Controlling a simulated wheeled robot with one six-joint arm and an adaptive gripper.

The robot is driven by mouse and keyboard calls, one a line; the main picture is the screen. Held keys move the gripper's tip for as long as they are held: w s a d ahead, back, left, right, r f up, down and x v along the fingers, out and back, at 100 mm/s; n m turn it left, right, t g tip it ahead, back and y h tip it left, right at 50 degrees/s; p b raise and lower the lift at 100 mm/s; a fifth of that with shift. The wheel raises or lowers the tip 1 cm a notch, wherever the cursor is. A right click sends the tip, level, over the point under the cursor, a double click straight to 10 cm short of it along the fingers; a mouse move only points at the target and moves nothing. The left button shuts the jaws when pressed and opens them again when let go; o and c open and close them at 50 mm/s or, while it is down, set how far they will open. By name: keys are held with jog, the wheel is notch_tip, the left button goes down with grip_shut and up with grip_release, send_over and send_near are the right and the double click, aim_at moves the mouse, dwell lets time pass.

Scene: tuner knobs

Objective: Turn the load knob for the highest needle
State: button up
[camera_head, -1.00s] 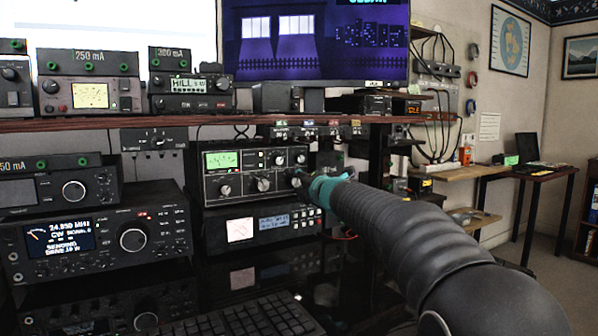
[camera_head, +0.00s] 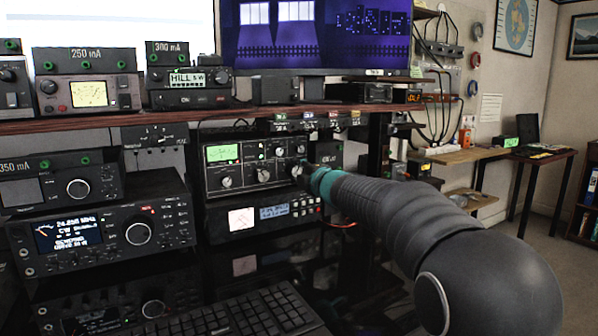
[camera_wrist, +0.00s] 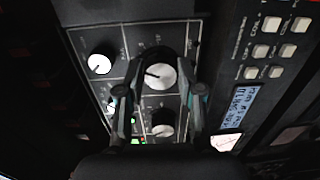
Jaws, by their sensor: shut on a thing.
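The tuner (camera_head: 250,190) is a black box under the shelf in the head view, with a lit green meter (camera_head: 222,153) at its upper left. The meter's needle is too small to read. Its lower row has a left knob (camera_head: 226,181), a middle knob (camera_head: 263,175) and a right knob, which is pale-faced with a dark pointer in the wrist view (camera_wrist: 161,75). My gripper (camera_wrist: 160,90) is shut on this right knob, one finger at each side. The middle knob (camera_wrist: 161,123) and an upper knob (camera_wrist: 98,64) are clear of the fingers. Knob labels are unreadable.
A device with a white meter (camera_head: 242,220) and blue display (camera_head: 275,211) sits directly below the tuner. A larger radio (camera_head: 105,235) stands at left. The shelf (camera_head: 100,122) runs above, and a keyboard (camera_head: 235,315) lies in front.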

jog(key=o, duration=1.2)
jog(key=shift+c, duration=0.2)
jog(key=shift+s, duration=0.1)
jog(key=v, duration=1.2)
jog(key=shift+r, duration=0.1)
